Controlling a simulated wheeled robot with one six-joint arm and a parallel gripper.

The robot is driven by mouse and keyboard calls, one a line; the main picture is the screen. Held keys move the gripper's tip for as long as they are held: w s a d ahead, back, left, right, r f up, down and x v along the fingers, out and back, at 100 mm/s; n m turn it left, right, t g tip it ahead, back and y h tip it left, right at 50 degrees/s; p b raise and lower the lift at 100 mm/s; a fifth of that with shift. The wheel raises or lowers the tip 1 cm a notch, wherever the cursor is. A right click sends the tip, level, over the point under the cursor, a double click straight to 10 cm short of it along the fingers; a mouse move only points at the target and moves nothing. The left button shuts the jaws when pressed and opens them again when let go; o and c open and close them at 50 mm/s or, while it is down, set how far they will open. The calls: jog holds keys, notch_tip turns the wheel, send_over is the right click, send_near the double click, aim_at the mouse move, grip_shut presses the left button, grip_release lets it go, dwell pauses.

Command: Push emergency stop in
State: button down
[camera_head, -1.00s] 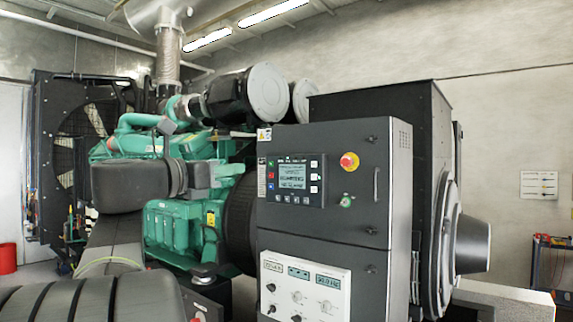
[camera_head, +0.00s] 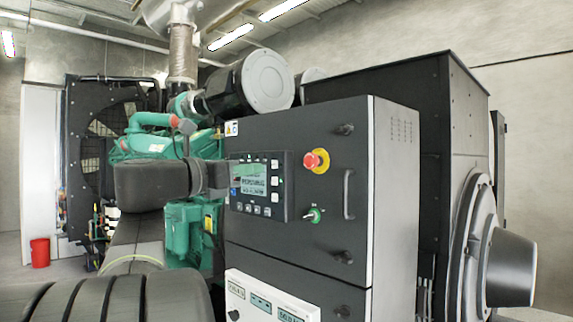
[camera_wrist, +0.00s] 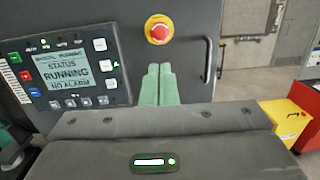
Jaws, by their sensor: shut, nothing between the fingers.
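The emergency stop (camera_head: 316,160) is a red mushroom button on a yellow ring, on the upper right of the dark grey control cabinet door (camera_head: 290,236). In the wrist view the emergency stop (camera_wrist: 158,29) is above and a little left of centre. My gripper (camera_wrist: 158,70) shows there as two pale green fingers side by side, shut and empty. Its tips appear just below the button in the picture, with a visible gap. I cannot tell how far the tips are from the door.
A control panel (camera_head: 257,187) with a lit screen reading RUNNING is left of the button. A green-ringed key switch (camera_head: 314,215) is below it. A door handle (camera_head: 348,194) is to the right. The green engine (camera_head: 180,230) stands behind left. A red bucket (camera_head: 40,252) is on the floor.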

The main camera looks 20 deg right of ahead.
jog(key=shift+a, duration=0.2)
jog(key=shift+d, duration=0.15)
jog(key=p, duration=0.4)
send_near(308, 162)
jog(key=x, duration=0.5)
jog(key=shift+w+d+r, duration=0.1)
jog(key=shift+d+r, duration=0.1)
jog(key=shift+w+d, duration=0.25)
jog(key=shift+d, duration=0.4)
